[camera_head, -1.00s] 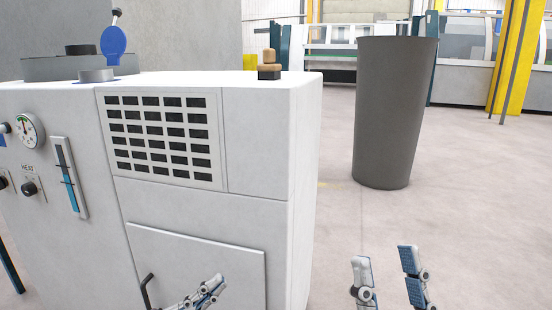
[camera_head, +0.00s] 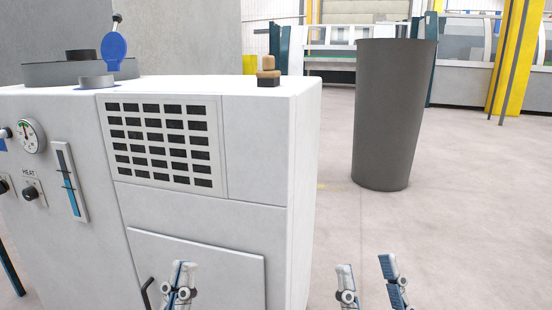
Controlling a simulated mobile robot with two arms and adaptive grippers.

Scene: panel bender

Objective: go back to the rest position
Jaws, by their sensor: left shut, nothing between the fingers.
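My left gripper (camera_head: 183,266) shows at the bottom of the head view, in front of the lower door of the white machine cabinet (camera_head: 256,160). Its fingers are together, point up and hold nothing. My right gripper (camera_head: 366,263) is at the bottom, right of the cabinet, with open floor behind it in the picture. Its two fingers stand well apart with nothing between them. The wrists and arms of both grippers are below the picture's edge.
The cabinet fills the left side, with a vent grille (camera_head: 165,142), a gauge (camera_head: 32,136) and a dark door handle (camera_head: 147,292). A tall dark grey bin (camera_head: 393,115) stands on the floor at the right. The floor (camera_head: 470,210) around it is clear.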

